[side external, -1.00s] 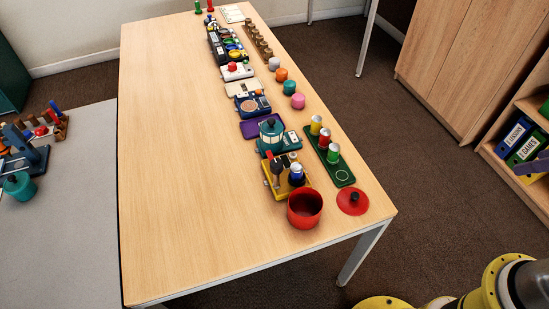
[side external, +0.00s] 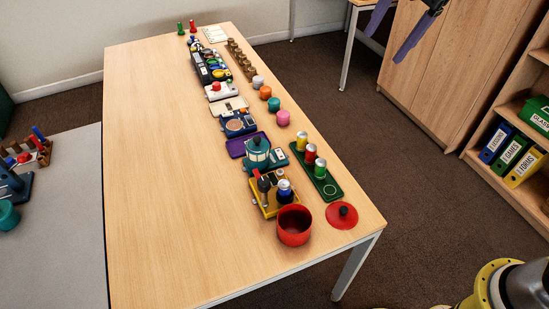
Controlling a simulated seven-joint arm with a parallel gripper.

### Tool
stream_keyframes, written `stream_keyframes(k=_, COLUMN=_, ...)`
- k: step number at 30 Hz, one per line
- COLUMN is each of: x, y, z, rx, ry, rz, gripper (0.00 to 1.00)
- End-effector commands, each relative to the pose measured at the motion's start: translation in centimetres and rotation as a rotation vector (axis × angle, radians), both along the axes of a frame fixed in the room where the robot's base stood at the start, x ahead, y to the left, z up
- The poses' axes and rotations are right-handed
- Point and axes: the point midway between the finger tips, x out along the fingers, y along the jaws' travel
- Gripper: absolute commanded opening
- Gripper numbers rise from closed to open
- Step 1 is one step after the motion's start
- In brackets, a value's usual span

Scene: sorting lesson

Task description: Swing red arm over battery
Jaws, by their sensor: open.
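A yellow base (side external: 266,209) stands near the front end of the table, just behind a red pot (side external: 294,226). A small red piece (side external: 256,173) shows at its back left, beside a dark upright part (side external: 264,186); it may be the red arm. A blue cylinder with a pale top (side external: 285,190) stands at the base's right and may be the battery. I cannot tell how the red piece joins the base. My gripper (side external: 384,46) shows at the top right as two purple fingers, spread open and empty, high and well away from the base.
A teal kettle-like object (side external: 258,153) stands close behind the yellow base. A green tray (side external: 320,178) with several cans and a red lid (side external: 342,215) lie to the right. More objects line the table behind. The table's left half (side external: 165,190) is clear.

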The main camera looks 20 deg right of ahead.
Motion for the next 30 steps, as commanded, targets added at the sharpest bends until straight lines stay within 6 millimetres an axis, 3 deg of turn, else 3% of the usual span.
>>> stream_keyframes(k=3, x=3.6, y=4.4, z=-2.8, rx=-0.046, ry=0.046, rz=0.166, gripper=0.71)
stream_keyframes(k=7, x=6.3, y=9.2, z=-6.6, rx=-0.084, ry=0.095, rz=0.312, gripper=0.71)
stream_keyframes(k=12, x=8.0, y=15.2, z=-13.0, rx=-0.118, ry=0.165, rz=0.421, gripper=0.71)
stream_keyframes(k=15, x=7.9, y=17.7, z=-16.5, rx=-0.135, ry=0.206, rz=0.46, gripper=0.71)
stream_keyframes(k=19, x=7.0, y=19.5, z=-19.9, rx=-0.158, ry=0.258, rz=0.494, gripper=0.71)
stream_keyframes(k=26, x=6.3, y=20.3, z=-21.9, rx=-0.166, ry=0.273, rz=0.512, gripper=0.71)
stream_keyframes(k=30, x=6.3, y=20.2, z=-24.2, rx=-0.167, ry=0.275, rz=0.511, gripper=0.71)
